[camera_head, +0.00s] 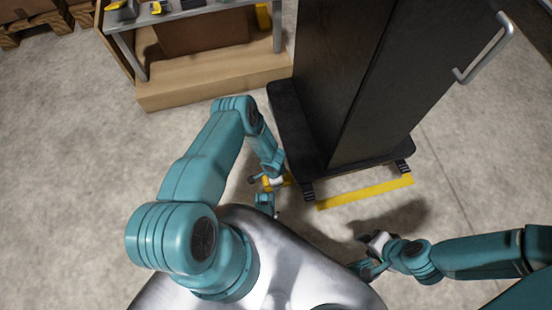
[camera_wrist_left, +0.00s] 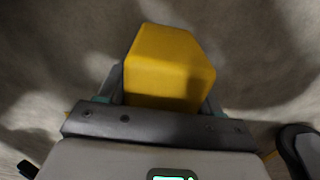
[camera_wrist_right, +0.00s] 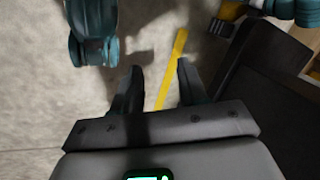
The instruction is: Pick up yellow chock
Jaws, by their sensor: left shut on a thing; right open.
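The yellow chock (camera_wrist_left: 170,62) fills the upper middle of the left wrist view. It is a smooth block with sloped upper corners, held between the fingers of my left gripper (camera_wrist_left: 165,98), with bare floor behind it. In the head view, my left gripper (camera_head: 268,190) is low, just left of the dark cart, and small yellow patches there are partly hidden by it. My right gripper (camera_head: 368,262) is open at the lower right of the head view. Its two spread fingers (camera_wrist_right: 158,90) are empty in the right wrist view.
A tall dark cabinet on a wheeled base (camera_head: 290,130) stands ahead, with a metal handle (camera_head: 484,50). A yellow floor stripe (camera_head: 365,191) runs along its near edge. A workbench (camera_head: 190,14) with a wooden base is at upper left. Concrete floor at left is clear.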

